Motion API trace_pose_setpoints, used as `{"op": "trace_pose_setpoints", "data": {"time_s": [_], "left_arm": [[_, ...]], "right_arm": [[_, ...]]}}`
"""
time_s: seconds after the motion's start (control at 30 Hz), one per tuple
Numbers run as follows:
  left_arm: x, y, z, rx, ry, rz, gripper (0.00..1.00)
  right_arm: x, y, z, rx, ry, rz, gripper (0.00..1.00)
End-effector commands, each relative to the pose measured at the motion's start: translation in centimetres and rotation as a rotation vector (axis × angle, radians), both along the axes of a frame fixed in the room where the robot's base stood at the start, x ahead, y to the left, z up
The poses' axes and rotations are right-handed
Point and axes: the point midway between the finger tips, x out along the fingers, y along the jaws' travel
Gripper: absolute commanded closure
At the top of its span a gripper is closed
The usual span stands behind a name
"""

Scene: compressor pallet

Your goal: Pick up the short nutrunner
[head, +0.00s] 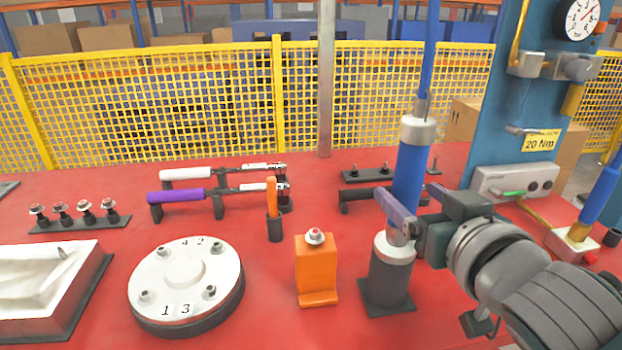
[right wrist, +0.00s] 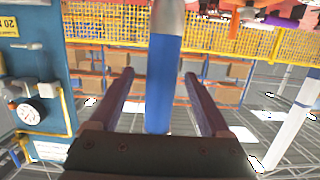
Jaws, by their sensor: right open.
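A blue nutrunner (head: 408,172) with silver ends stands upright in a dark grey holder (head: 389,283) right of the table's middle. A blue hose rises from its top. My right gripper (head: 395,197) reaches in from the right at its lower blue body. In the right wrist view, the nutrunner's blue body (right wrist: 164,82) stands between the two purple fingers (right wrist: 158,73), with a gap on each side. The gripper is open; the far finger is mostly hidden in the head view. A second blue tool (head: 603,195) is cut off at the right edge. My left gripper is out of view.
An orange block (head: 316,268) stands left of the holder. A white numbered disc (head: 185,278) and two wrenches, white (head: 186,174) and purple (head: 176,196), lie farther left. A blue panel with a gauge (head: 579,18) rises behind right. Red table (head: 255,318) is free in front.

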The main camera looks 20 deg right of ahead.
Motion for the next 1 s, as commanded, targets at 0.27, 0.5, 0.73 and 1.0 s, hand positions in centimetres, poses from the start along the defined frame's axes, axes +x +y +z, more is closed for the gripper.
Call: {"op": "trace_pose_setpoints", "data": {"time_s": [0.27, 0.5, 0.73, 1.0], "left_arm": [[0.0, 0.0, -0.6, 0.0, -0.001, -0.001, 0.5], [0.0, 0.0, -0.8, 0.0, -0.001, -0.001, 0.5], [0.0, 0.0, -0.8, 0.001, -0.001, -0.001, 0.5], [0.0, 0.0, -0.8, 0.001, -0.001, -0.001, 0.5]], "right_arm": [[3.6, -0.7, -1.1, -0.001, -0.002, 0.0, 0.19], [5.0, -1.0, -1.3, 0.0, 0.001, 0.0, 0.19], [5.0, -1.0, -1.3, 0.0, 0.001, 0.0, 0.28], [5.0, -1.0, -1.3, 0.0, 0.001, 0.0, 0.58]]}}
